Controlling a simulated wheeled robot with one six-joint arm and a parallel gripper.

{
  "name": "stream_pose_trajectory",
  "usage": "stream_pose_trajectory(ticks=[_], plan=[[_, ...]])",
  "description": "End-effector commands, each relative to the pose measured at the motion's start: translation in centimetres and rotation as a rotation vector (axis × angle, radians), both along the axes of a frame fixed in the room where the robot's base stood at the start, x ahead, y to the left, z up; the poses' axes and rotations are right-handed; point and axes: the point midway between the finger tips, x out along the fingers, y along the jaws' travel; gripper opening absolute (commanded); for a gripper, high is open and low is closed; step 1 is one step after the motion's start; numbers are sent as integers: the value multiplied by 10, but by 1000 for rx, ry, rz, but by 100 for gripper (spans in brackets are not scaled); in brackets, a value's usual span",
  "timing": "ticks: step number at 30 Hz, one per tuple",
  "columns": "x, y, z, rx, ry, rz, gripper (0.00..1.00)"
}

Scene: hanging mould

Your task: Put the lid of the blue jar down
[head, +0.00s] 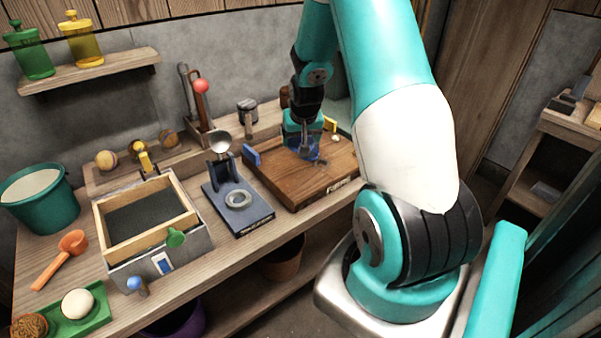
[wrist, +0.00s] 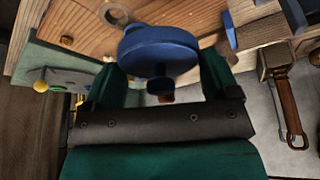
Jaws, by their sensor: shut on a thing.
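My gripper (head: 306,146) is above the wooden board (head: 285,188) in the head view. In the wrist view my gripper (wrist: 160,88) has its green fingers shut on a blue round lid (wrist: 158,45) with a small knob. The lid's disc lies beyond the fingertips, and it also shows as a bit of blue under my gripper in the head view (head: 312,154). I cannot tell whether the lid touches the board. I cannot make out the blue jar itself in either view.
Left of the board stands a dark blue stand with a ring (head: 238,199). Further left are a wooden-framed box (head: 150,262) and a teal bucket (head: 50,212). A green jar (head: 31,52) and a yellow jar (head: 83,42) stand on the wall shelf. The board's front part is clear.

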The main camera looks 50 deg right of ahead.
Motion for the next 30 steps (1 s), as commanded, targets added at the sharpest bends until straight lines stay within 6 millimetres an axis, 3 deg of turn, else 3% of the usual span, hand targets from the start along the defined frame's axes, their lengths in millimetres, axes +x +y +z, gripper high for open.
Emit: stream_pose_trajectory(ticks=[3,9,21,30], plan=[[-1,1,-36,4,6,1,59],[0,1,-74,1,2,1,59],[0,0,-118,0,0,1,59],[1,0,-121,-1,-2,1,59]])
